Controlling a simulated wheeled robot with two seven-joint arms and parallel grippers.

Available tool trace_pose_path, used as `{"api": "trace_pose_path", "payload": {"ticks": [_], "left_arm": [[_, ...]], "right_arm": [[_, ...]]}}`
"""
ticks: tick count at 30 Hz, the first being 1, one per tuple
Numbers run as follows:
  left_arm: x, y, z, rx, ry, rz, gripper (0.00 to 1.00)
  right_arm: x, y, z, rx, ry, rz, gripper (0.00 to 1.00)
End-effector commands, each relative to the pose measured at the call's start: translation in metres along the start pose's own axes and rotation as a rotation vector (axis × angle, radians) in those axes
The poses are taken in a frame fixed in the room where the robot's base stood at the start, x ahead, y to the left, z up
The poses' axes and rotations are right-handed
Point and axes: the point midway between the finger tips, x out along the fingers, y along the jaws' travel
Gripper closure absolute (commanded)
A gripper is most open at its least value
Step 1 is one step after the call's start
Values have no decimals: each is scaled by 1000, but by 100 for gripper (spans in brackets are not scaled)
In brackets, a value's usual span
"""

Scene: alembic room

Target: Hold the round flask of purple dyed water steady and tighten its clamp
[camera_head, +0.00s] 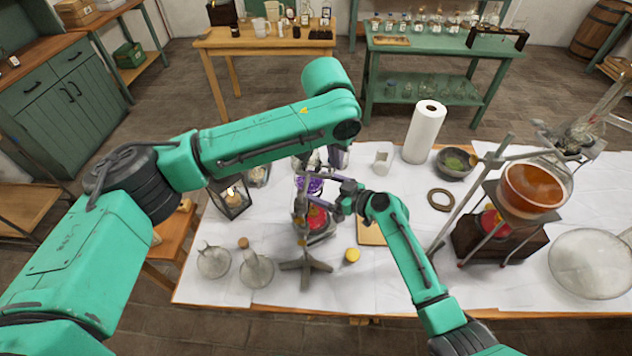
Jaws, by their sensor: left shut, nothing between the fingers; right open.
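The round flask of purple dyed water (312,186) is at the middle of the white-covered table, on a metal stand (304,266) with a three-legged base. Only part of its purple content shows between the grippers and the stand rod. The clamp is small and partly hidden; I cannot tell how tight it is. My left gripper (313,167) reaches down from above, right over the flask; its fingers are shut and empty. My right gripper (330,195) comes from the right, open, with its fingers beside the flask and stand rod. I cannot tell whether it touches them.
A red-topped burner (317,222) is below the flask. Two clear flasks (256,270) and a yellow-lidded jar (352,256) stand in front.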

Motion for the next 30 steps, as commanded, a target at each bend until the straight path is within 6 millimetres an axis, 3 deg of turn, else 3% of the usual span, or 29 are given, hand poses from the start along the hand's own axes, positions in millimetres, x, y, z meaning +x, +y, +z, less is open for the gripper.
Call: {"api": "trace_pose_path", "payload": {"ticks": [1, 30], "left_arm": [[1, 0, 0, 0, 0, 0, 100], [2, -7, -2, -1, -1, 1, 100]], "right_arm": [[4, -8, 4, 5, -7, -18, 0], [4, -8, 4, 6, -7, -18, 0]]}}
